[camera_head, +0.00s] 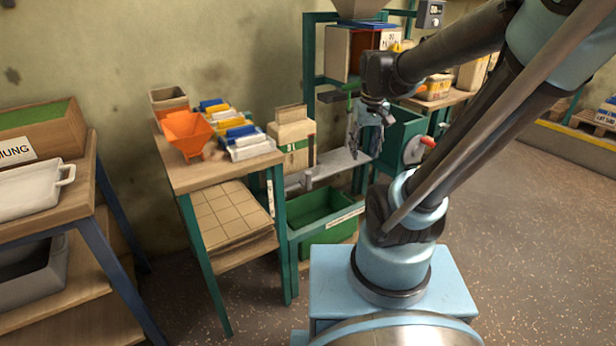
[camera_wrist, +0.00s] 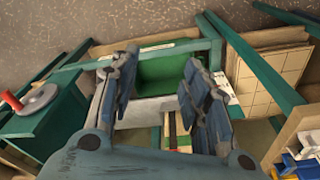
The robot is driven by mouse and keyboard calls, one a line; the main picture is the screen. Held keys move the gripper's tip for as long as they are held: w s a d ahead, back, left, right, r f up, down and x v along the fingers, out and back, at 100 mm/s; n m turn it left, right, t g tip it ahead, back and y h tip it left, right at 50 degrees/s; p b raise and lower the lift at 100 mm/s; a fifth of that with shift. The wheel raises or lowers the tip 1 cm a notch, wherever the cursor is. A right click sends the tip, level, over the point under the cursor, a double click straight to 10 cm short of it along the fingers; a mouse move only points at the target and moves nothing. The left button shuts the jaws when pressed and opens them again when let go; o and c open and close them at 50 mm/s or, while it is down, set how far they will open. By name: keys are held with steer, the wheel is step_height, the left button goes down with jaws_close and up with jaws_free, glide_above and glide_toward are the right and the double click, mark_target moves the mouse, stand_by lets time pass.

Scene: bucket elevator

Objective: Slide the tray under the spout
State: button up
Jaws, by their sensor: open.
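A green open tray (camera_head: 322,214) with a pale label strip sits low in the green frame, below the grey shelf; it also shows in the wrist view (camera_wrist: 166,72). Its inside looks empty. My gripper (camera_head: 358,145) is open above the grey shelf, in front of the machine. In the wrist view its fingers (camera_wrist: 160,66) are spread, with the tray showing between and beyond them. They appear apart from it. I cannot clearly make out the spout; the machine's lower part is partly hidden behind my arm.
A grey shelf (camera_head: 338,163) lies above the tray, with a beige container (camera_head: 291,138) at its left. A handwheel with a red knob (camera_head: 417,148) is to the right. A wooden table (camera_head: 180,178) with an orange funnel (camera_head: 187,133) stands left. Floor at right is clear.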

steer(key=w+a+n, duration=0.1)
steer(key=w+a, duration=0.6)
steer(key=w, duration=0.4)
steer(key=n+g, duration=0.1)
steer(key=n, duration=0.1)
glide_above(308, 175)
steer(key=w, duration=0.2)
step_height(308, 175, down, 7)
steer(key=f, duration=1.6)
steer(key=shift+s+f, duration=0.3)
jaws_close()
